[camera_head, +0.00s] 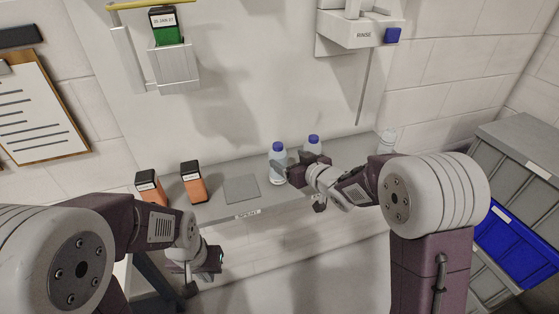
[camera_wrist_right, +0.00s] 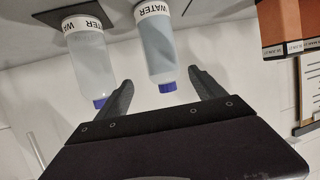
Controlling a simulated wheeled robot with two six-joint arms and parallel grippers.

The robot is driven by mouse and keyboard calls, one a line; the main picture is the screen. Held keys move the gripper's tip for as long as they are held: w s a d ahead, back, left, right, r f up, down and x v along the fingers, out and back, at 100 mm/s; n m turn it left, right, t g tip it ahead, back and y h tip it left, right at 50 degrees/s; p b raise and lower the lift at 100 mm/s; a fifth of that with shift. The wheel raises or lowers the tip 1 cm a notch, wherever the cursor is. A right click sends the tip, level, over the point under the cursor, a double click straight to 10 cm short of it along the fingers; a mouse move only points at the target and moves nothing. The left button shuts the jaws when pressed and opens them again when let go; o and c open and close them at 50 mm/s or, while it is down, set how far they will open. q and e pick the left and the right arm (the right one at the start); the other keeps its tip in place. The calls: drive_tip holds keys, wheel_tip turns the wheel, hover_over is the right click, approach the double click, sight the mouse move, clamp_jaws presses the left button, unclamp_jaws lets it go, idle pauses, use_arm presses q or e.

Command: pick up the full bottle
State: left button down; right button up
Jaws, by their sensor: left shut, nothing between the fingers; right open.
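Two white-labelled bottles with blue caps stand on the grey shelf. The left bottle (camera_head: 278,168) also shows in the right wrist view (camera_wrist_right: 157,50), where it looks evenly blue-grey, as if filled. The other bottle (camera_head: 313,143) is partly hidden behind my right gripper; in the wrist view (camera_wrist_right: 88,62) it looks paler and clearer. Both labels read WATER. My right gripper (camera_wrist_right: 164,92) is open, its fingers on either side of the blue-grey bottle's cap in the picture; contact cannot be told. My left gripper (camera_head: 190,284) is shut and empty, low at the left, below the shelf.
The shelf (camera_head: 222,211) also holds two orange-and-black boxes (camera_head: 194,184) and a grey square pad (camera_head: 241,189) left of the bottles. A clear container (camera_head: 386,141) stands at its right end. A rinse unit (camera_head: 360,32) hangs above. Grey and blue bins (camera_head: 517,240) stand right.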

sight(282, 157)
drive_tip(key=w+a, duration=0.1)
drive_tip(key=w+a+f+p, duration=0.1)
drive_tip(key=shift+w+a, duration=0.35)
drive_tip(key=shift+w+a+f, duration=0.15)
drive_tip(key=shift+w+f, duration=0.05)
drive_tip(key=shift+w, duration=0.2)
drive_tip(key=p+x, duration=0.2)
drive_tip(key=x, duration=0.2)
drive_tip(key=shift+w, duration=0.2)
drive_tip(key=shift+w+a+f, duration=0.15)
drive_tip(key=shift+w+a, duration=0.05)
drive_tip(key=shift+s+d, duration=0.15)
drive_tip(key=c, duration=1.7)
use_arm(q)
drive_tip(key=r, duration=0.3)
drive_tip(key=shift+a, duration=0.35)
use_arm(e)
clamp_jaws()
